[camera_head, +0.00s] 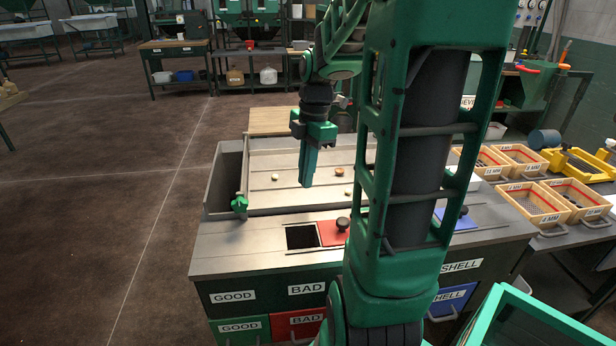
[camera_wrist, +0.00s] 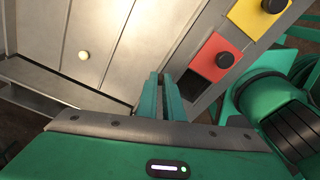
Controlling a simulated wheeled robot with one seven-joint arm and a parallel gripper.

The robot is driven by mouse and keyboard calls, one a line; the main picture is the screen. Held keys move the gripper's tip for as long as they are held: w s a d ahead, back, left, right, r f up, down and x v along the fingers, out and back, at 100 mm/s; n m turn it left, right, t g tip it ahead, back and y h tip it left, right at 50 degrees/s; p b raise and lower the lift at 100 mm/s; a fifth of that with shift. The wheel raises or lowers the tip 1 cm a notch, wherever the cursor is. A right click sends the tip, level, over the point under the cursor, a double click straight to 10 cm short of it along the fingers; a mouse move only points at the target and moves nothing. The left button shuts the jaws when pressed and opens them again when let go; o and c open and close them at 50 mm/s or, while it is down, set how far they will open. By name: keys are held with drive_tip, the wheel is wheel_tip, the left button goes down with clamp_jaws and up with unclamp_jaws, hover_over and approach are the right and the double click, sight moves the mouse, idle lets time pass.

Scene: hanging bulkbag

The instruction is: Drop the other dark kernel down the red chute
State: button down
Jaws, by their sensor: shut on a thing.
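My gripper (camera_head: 307,184) points down over the sorting tray (camera_head: 262,158), its green fingers close together. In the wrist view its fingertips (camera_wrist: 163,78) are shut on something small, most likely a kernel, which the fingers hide. The red chute's dark square opening (camera_head: 302,237) is uncovered, above a BAD label. Its red lid (camera_head: 333,233) with a black knob lies just right of it. In the wrist view the opening (camera_wrist: 194,87) is right of the fingertips, beside the red lid (camera_wrist: 211,65). A brownish kernel (camera_head: 339,171) lies on the tray.
Pale kernels (camera_head: 275,177) lie on the tray; one shows in the wrist view (camera_wrist: 84,55). A yellow lid (camera_wrist: 245,20) and a blue lid (camera_head: 455,219) cover other chutes. A green knob (camera_head: 240,204) stands at the tray's front left. Wooden sieve trays (camera_head: 532,202) stand right.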

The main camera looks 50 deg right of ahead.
drive_tip(key=s+a+r, duration=0.2)
drive_tip(key=a+r, duration=0.1)
drive_tip(key=a, duration=0.2)
drive_tip(key=shift+a+r, duration=0.3)
drive_tip(key=shift+s, duration=0.15)
